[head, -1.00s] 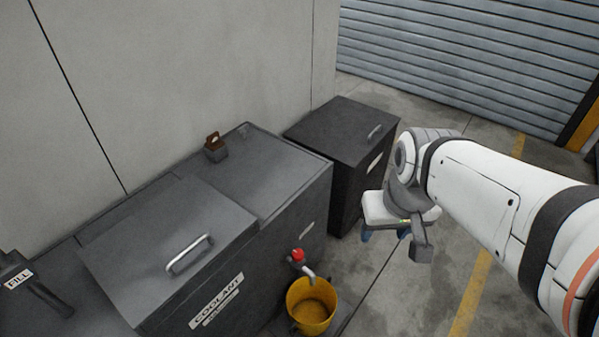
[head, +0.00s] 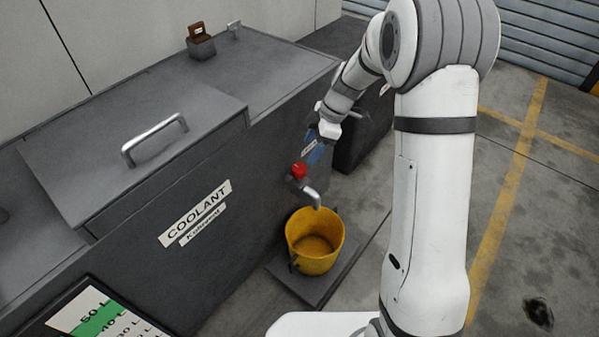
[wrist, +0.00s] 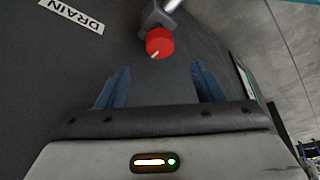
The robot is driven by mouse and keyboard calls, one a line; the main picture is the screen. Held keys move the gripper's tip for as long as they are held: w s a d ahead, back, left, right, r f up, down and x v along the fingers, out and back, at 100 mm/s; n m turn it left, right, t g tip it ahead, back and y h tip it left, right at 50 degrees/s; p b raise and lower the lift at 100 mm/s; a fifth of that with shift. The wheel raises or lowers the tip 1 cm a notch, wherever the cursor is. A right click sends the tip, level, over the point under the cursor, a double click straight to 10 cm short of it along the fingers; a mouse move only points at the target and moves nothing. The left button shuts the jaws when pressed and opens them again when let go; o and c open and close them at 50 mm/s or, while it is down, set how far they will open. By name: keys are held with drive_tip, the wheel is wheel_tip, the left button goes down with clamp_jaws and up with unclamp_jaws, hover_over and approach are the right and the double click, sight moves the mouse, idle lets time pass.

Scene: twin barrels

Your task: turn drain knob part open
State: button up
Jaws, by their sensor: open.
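The red drain knob (head: 299,171) sits on the tap at the front of the dark coolant tank (head: 150,235), above a yellow bucket (head: 306,256). In the wrist view the knob (wrist: 160,42) shows a white mark pointing to the lower left. My gripper (head: 316,150) is just above and behind the knob in the head view. In the wrist view its two blue fingers (wrist: 161,80) are apart with nothing between them, and the knob lies ahead of the gap. They do not appear to touch it.
The metal spout (head: 312,197) points down over the bucket, which stands on a dark platform (head: 295,290). A DRAIN label (wrist: 71,14) is on the tank face. A second dark cabinet (head: 352,150) stands behind my gripper.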

sight(300, 167)
drive_tip(key=b+x, duration=0.2)
drive_tip(key=x, duration=0.6)
drive_tip(key=shift+w, duration=0.1)
drive_tip(key=c, duration=0.9)
drive_tip(key=shift+a, duration=0.35)
drive_tip(key=shift+c, duration=0.3)
drive_tip(key=shift+d+b, duration=0.3)
drive_tip(key=shift+b, duration=0.1)
drive_tip(key=m+t+b, duration=0.1)
drive_tip(key=m+b, duration=0.1)
drive_tip(key=shift+d+f+m, duration=0.1)
drive_tip(key=shift+m, duration=0.2)
drive_tip(key=shift+m+t+b, duration=0.6)
drive_tip(key=shift+m+b, duration=0.4)
drive_tip(key=shift+m, duration=0.4)
